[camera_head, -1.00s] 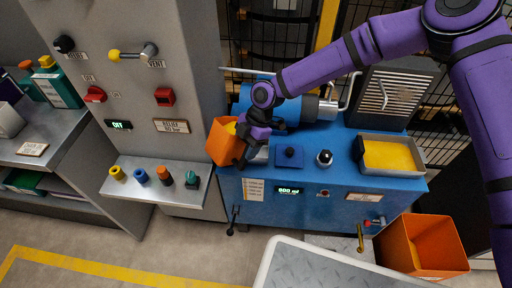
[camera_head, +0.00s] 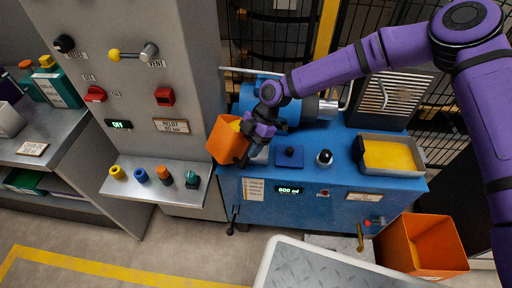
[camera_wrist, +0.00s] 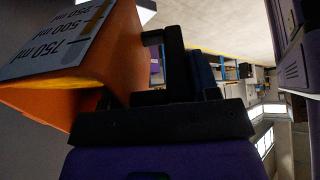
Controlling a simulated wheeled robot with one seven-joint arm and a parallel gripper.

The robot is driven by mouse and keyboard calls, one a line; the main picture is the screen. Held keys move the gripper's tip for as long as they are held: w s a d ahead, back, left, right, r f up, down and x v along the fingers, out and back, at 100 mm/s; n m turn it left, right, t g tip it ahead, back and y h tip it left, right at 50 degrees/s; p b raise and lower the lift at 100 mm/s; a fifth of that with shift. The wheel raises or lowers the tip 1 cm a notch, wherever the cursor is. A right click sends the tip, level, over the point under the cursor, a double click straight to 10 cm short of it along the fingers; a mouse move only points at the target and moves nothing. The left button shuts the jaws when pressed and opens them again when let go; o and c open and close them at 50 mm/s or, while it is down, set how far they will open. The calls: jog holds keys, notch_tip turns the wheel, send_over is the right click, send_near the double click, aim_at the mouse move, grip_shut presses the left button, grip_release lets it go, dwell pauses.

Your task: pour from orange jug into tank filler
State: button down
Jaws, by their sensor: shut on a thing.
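The orange jug (camera_head: 225,142) is held at the left end of the blue tank unit, tilted. In the wrist view the jug (camera_wrist: 115,55) fills the upper left, with a printed scale marked 250, 500 and 750 ml. My gripper (camera_head: 247,143) is shut on the jug from its right side. The blue tank unit (camera_head: 340,178) has a blue square cap (camera_head: 289,156) and a round dark-and-silver fitting (camera_head: 324,157) on top. I cannot tell which opening is the tank filler; the jug and gripper hide part of the top's left end.
A grey control panel (camera_head: 165,80) stands close left of the jug, with a shelf of coloured knobs (camera_head: 155,176) below. A tray with yellow contents (camera_head: 362,142) sits at the unit's right. An orange bin (camera_head: 425,245) stands on the floor at right. A display (camera_head: 289,190) reads 000 ml.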

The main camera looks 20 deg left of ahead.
jog(key=shift+w+d+f+g+y, duration=0.1)
jog(key=shift+w+d+g+y, duration=0.05)
jog(key=shift+w+g+y, duration=0.2)
dwell(0.3)
jog(key=shift+w+d+f+g+y, duration=0.15)
jog(key=shift+f+g+y, duration=0.1)
jog(key=shift+f+g, duration=0.5)
dwell(0.4)
jog(key=shift+w+d+f+g+y, duration=0.15)
jog(key=shift+f+g+y, duration=0.2)
jog(key=shift+g+y, duration=0.2)
dwell(0.8)
jog(key=shift+w+f+g+y+p, duration=0.2)
jog(key=shift+f+g+y+p, duration=0.2)
jog(key=shift+f+g, duration=0.55)
dwell(1.8)
jog(key=shift+s+r+t+h, duration=0.25)
jog(key=shift+r+t+h, duration=0.6)
jog(key=shift+r+t, duration=0.45)
jog(key=shift+s+t, duration=0.1)
jog(key=shift+t, duration=0.2)
